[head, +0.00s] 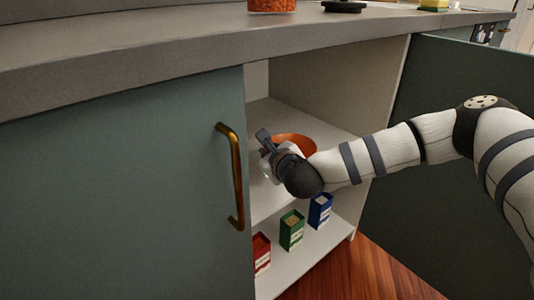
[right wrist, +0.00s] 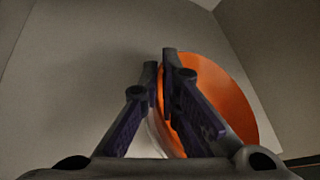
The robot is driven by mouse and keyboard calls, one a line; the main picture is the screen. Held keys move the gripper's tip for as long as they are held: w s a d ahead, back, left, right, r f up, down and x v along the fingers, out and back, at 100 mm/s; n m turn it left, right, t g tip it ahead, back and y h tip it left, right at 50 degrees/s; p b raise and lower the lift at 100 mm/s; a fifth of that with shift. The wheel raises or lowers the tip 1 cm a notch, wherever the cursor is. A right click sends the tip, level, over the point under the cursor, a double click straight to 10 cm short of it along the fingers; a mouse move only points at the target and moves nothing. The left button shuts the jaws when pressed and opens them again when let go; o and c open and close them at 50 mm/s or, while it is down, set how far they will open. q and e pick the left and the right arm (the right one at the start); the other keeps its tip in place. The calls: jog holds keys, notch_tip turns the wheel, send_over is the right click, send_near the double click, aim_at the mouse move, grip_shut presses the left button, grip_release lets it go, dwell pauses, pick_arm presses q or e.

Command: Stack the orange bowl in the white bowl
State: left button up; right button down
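The orange bowl (head: 300,141) is inside the open cabinet at its upper shelf, partly hidden behind my right gripper (head: 264,142). In the right wrist view the orange bowl (right wrist: 235,100) lies to the right, and its near edge shows between the two fingers of my right gripper (right wrist: 161,62). The fingers are close together, apparently pinching that edge. A pale curved edge, likely the white bowl (right wrist: 155,140), shows below the orange bowl; most of it is hidden. In the head view a pale rounded patch shows beside the gripper. My left gripper is out of view.
Red (head: 261,253), green (head: 291,230) and blue (head: 320,210) boxes stand on the lower shelf (head: 305,262). A closed door with a brass handle (head: 232,180) is left of the opening; the open door (head: 450,110) is right. The countertop (head: 150,60) overhangs above.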

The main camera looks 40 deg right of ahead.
jog(key=c, duration=2.2)
grip_release()
jog(key=shift+f, duration=0.2)
jog(key=o, duration=0.4)
jog(key=shift+r, duration=0.25)
jog(key=p+v, duration=0.3)
jog(key=v, duration=0.9)
